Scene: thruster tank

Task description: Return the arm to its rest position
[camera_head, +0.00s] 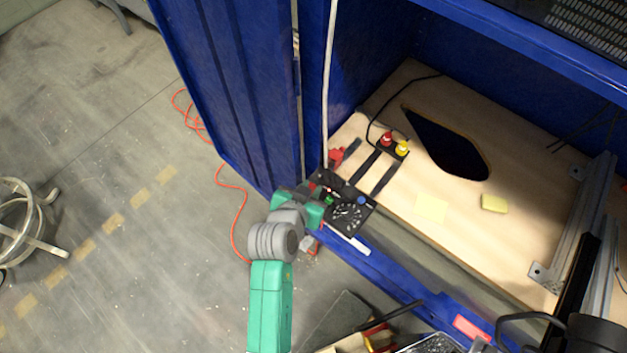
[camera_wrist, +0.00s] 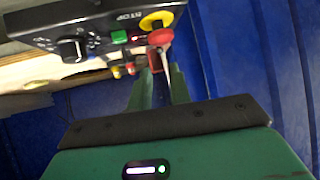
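My arm (camera_head: 270,305), green with grey joints, reaches up from the bottom centre of the head view to the blue cabinet's front edge. My green gripper (camera_head: 318,208) is beside a black control box (camera_head: 352,217), partly hidden by my wrist. In the wrist view my gripper's fingers (camera_wrist: 160,88) point at the box (camera_wrist: 95,40), close to its red stop button (camera_wrist: 160,37) on a yellow ring. A thin pale rod or cable shows between the fingers. I cannot tell whether they touch or grip anything.
The box is at the edge of the cabinet's wooden shelf (camera_head: 465,230). Red and yellow plugs (camera_head: 394,145), a yellow block (camera_head: 494,203) and a dark cut-out lie behind. The blue door (camera_head: 225,85) stands left. An orange cable (camera_head: 237,205) crosses the open floor.

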